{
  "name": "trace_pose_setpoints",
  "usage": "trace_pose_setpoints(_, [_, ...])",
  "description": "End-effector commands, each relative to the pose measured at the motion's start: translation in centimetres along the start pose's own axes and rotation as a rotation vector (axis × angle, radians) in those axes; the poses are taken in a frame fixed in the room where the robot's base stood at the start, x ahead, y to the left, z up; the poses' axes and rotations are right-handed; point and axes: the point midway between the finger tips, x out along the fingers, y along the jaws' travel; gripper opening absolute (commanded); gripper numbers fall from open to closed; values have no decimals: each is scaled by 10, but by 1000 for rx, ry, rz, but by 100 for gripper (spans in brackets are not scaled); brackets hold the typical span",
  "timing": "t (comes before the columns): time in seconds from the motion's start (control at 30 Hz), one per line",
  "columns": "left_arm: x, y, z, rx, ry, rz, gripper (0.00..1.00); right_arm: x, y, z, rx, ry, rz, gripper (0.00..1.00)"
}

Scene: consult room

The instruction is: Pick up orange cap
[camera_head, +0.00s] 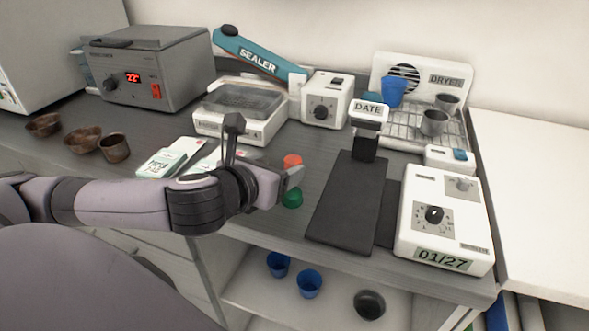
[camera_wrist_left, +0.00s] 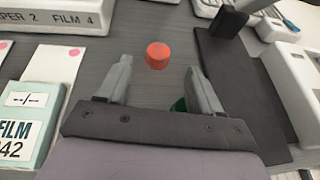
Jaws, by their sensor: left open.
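The orange cap (camera_head: 292,161) sits on the dark grey counter, just beyond my left gripper in the head view. In the left wrist view the orange cap (camera_wrist_left: 158,55) lies ahead of the fingertips, roughly between their lines and apart from both. My left gripper (camera_head: 291,178) is open and empty, with its fingers (camera_wrist_left: 160,72) spread. A green cap (camera_head: 292,197) is on the counter close beside the gripper; in the left wrist view it is mostly hidden behind the right finger. My right gripper is not in view.
A black stand marked DATE (camera_head: 345,205) and a white dial box (camera_head: 445,215) stand to the right. A white tray device (camera_head: 240,125) stands behind. Blue cups (camera_head: 309,284) are on the shelf below.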

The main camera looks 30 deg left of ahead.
Motion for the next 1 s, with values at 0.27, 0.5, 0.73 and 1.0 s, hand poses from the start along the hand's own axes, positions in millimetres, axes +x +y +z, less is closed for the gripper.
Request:
trace_pose_setpoints(0.27, [12, 0, 0, -3, 0, 0, 66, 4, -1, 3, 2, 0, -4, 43])
trace_pose_setpoints(0.5, [44, 2, 0, -3, 0, -1, 66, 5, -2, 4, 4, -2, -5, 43])
trace_pose_setpoints(0.73, [56, 2, 0, 0, 1, -2, 66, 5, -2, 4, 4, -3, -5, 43])
trace_pose_setpoints(1.0, [56, 2, 0, 0, 0, -2, 36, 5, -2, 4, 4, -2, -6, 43])
